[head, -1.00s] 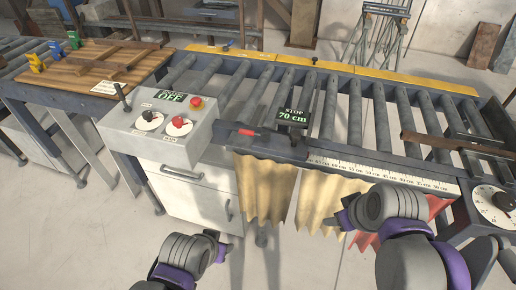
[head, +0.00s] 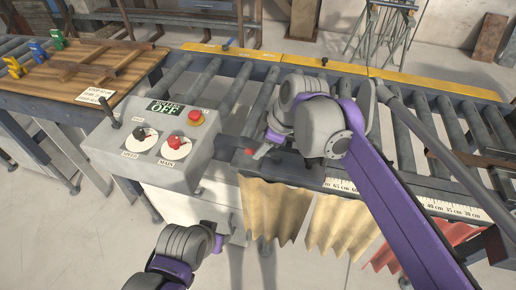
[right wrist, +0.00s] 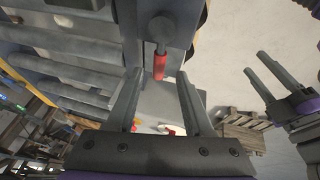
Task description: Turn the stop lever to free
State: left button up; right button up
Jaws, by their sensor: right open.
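The stop lever, a dark rod with a red grip (head: 249,151), sits at the front edge of the roller conveyor, right of the control box. In the right wrist view its red grip (right wrist: 160,66) is between the tips of my right gripper (right wrist: 159,80), with space on both sides. My right gripper (head: 262,149) is open in the head view, close to the lever. My arm hides the stop and its 70 cm display. My left gripper (head: 218,240) is low in front of the cabinet; its two fingers show apart in the right wrist view (right wrist: 262,68).
The control box (head: 110,155) has a display reading OFF, a red button (head: 195,117) and two dials. A wooden table (head: 75,75) with coloured clamps is at left. Floor in front is clear.

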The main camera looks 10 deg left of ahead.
jog(key=shift+x, duration=1.5)
jog(key=shift+c, duration=0.4)
grip_shut()
